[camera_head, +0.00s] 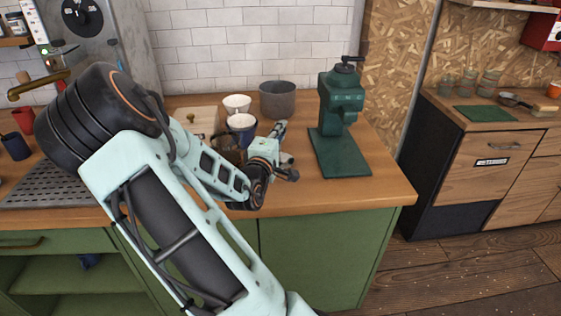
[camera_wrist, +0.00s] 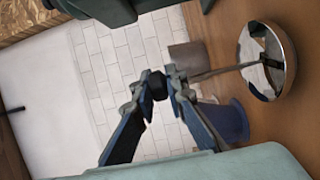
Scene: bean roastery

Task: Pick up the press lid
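The press lid, a chrome disc (camera_wrist: 285,45) on a thin rod with a black knob (camera_wrist: 157,86), shows in the wrist view. The knob sits between the fingertips of my gripper (camera_wrist: 158,83), which look closed against both its sides. The rod runs right from the knob, past one finger, to the disc. I cannot tell whether the disc touches the counter. In the head view my gripper (camera_head: 287,150) is low over the counter, left of the green grinder. I cannot make out the lid there. A glass vessel (camera_head: 226,149) is partly hidden behind my arm.
The green grinder (camera_head: 341,110) stands to the right. A wooden box (camera_head: 196,118) is at the left. The counter's front right (camera_head: 377,190) is clear.

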